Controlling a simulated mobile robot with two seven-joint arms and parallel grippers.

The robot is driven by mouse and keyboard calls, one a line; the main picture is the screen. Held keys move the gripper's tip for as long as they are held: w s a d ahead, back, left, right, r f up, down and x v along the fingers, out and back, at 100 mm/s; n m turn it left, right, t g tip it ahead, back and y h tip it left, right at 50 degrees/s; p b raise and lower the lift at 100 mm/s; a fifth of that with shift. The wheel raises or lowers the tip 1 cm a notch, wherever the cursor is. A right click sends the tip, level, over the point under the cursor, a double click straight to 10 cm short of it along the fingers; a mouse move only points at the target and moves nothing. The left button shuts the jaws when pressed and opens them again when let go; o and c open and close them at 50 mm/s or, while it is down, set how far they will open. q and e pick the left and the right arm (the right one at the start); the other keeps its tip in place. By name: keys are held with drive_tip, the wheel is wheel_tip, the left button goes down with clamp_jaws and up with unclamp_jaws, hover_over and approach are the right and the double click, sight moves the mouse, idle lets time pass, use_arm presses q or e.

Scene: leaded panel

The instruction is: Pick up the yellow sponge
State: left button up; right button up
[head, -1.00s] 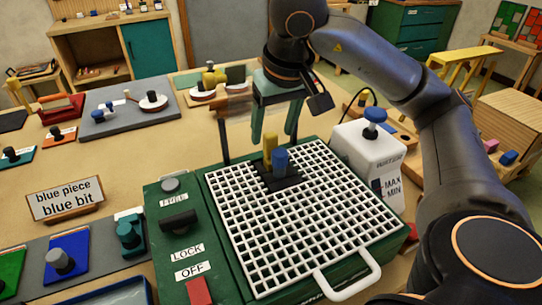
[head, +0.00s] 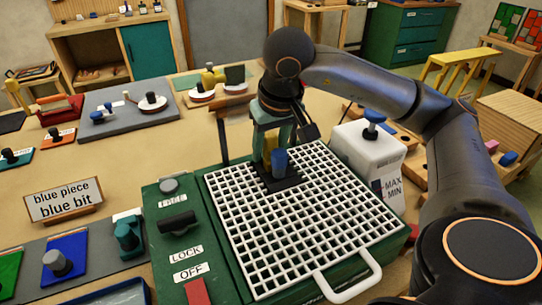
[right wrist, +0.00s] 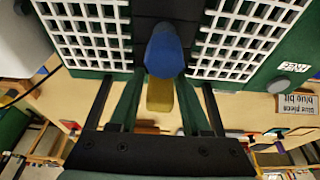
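The yellow sponge (head: 268,146) is a small upright yellow block. It stands behind a blue piece (head: 279,161) on a black holder (head: 282,183) at the back of the white grid. In the right wrist view the yellow sponge (right wrist: 160,96) is partly hidden by the rounded blue piece (right wrist: 164,52). My right gripper (head: 271,150) points down over the sponge. It is open, with its green fingers (right wrist: 157,108) on either side of the sponge and visible gaps between. My left gripper is not in view.
The green box (head: 228,262) carries the white grid and a white handle (head: 350,285). A white container (head: 366,155) with a blue knob stands close to the right. A "blue piece blue bit" sign (head: 64,200) stands left. Bare table lies between sign and box.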

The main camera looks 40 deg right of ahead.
clamp_jaws()
idle(0.3)
drive_tip(key=shift+r, duration=0.45)
drive_tip(key=r, duration=0.2)
drive_tip(key=r+p, duration=0.1)
drive_tip(key=r, duration=0.3)
drive_tip(key=shift+w+a+r, duration=0.1)
drive_tip(key=shift+a+r, duration=0.2)
drive_tip(key=shift+r, duration=0.05)
drive_tip(key=w+a, duration=0.2)
drive_tip(key=a, duration=0.6)
drive_tip(key=w+a, duration=0.3)
drive_tip(key=a, duration=0.5)
drive_tip(key=shift+w+a+f, duration=0.15)
drive_tip(key=shift+a+f, duration=0.1)
drive_tip(key=shift+a, duration=0.1)
drive_tip(key=shift+c, duration=1.3)
unclamp_jaws()
clamp_jaws()
